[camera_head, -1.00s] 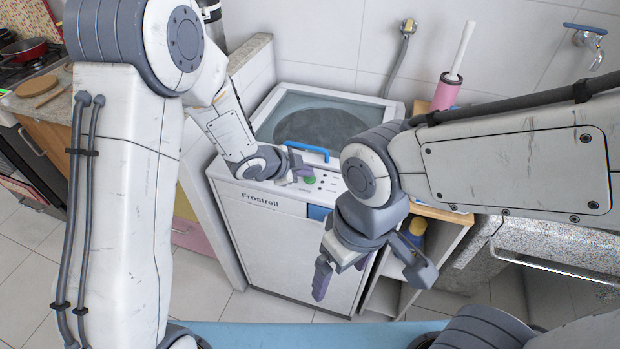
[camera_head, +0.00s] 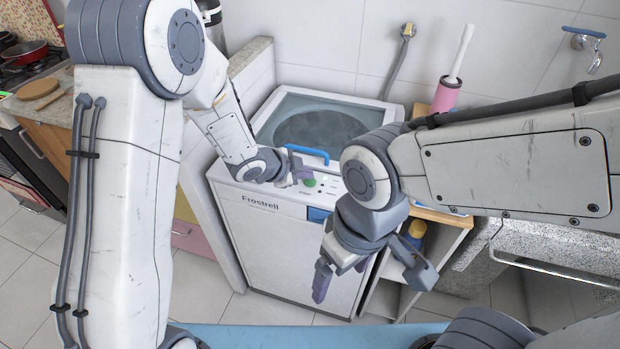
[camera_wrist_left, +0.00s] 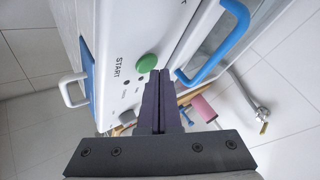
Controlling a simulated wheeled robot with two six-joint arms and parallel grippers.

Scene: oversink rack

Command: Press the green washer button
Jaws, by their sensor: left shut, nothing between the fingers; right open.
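The white top-loading washer (camera_head: 288,250), labelled Frostrell, stands against the tiled wall. Its green button (camera_head: 309,182) is on the control panel along the front of its top. In the left wrist view the round green button (camera_wrist_left: 147,64) is beside the word START. My left gripper (camera_head: 303,174) is shut and empty at the panel, with its fingertips right by the button. In the wrist view its purple fingers (camera_wrist_left: 160,82) end at the button's lower right edge; I cannot tell whether they touch it. My right gripper (camera_head: 362,277) is open and empty in front of the washer's right side.
A blue lid handle (camera_head: 307,151) arches just behind the panel, close to my left gripper. A low shelf (camera_head: 440,215) with bottles stands right of the washer. A counter with a stove (camera_head: 38,70) is at the left. A tap (camera_head: 588,42) is on the wall.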

